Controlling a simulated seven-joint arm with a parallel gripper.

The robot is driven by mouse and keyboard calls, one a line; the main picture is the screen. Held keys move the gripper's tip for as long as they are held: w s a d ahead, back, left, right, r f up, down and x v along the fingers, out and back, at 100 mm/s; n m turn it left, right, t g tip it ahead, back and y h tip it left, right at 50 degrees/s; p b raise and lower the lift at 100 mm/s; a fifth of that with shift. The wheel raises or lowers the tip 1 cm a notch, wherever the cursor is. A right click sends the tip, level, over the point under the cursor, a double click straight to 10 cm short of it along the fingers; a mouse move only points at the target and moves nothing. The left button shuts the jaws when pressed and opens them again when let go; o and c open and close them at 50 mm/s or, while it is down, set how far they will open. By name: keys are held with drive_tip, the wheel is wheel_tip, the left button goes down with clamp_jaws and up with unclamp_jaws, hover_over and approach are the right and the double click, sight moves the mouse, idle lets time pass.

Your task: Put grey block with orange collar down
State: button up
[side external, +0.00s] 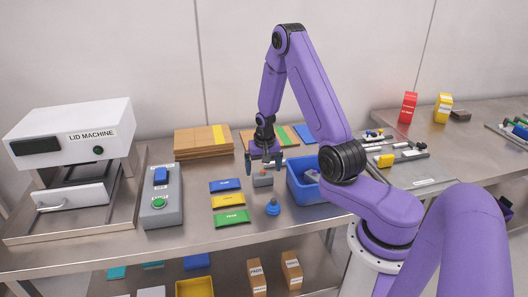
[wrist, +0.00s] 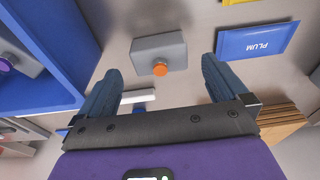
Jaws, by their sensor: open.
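The grey block (wrist: 158,46) with its orange collar (wrist: 160,69) lies on the metal table, apart from my fingers in the wrist view. In the side view the grey block (side external: 262,180) sits just below my gripper (side external: 265,161), and its collar is hard to make out there. My gripper (wrist: 160,66) is open and empty, with one dark blue finger on either side of the block's line.
A blue bin (side external: 302,185) stands close on the right of the block. Plum, yellow and green packets (side external: 230,201) lie to its left, and a blue knobbed piece (side external: 272,208) stands in front. Cardboard (side external: 204,141) lies behind.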

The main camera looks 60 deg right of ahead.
sight(264, 178)
wheel_tip(264, 178, up, 8)
drive_tip(key=a, duration=0.1)
drive_tip(key=s+a+r+n, duration=0.2)
drive_tip(key=a+n, duration=0.1)
drive_tip(key=a, duration=0.3)
drive_tip(key=s+a+r+n+y, duration=0.1)
drive_tip(key=s+a+r+n, duration=0.1)
drive_tip(key=a+r+n, duration=0.3)
drive_tip(key=s+a+n, duration=0.1)
drive_tip(key=a+n, duration=0.1)
drive_tip(key=a, duration=0.6)
drive_tip(key=s+a+r+n, duration=0.2)
drive_tip(key=s+n, duration=0.3)
drive_tip(key=s, duration=0.6)
drive_tip(key=s+a+r+n+g, duration=0.1)
drive_tip(key=s+a+r+n, duration=0.1)
drive_tip(key=s+n, duration=0.4)
drive_tip(key=s+a, duration=0.1)
drive_tip(key=s, duration=0.3)
drive_tip(key=shift+s+a+r+n+y, duration=0.15)
drive_tip(key=shift+s+a+n+y, duration=0.15)
drive_tip(key=shift+s+a, duration=0.1)
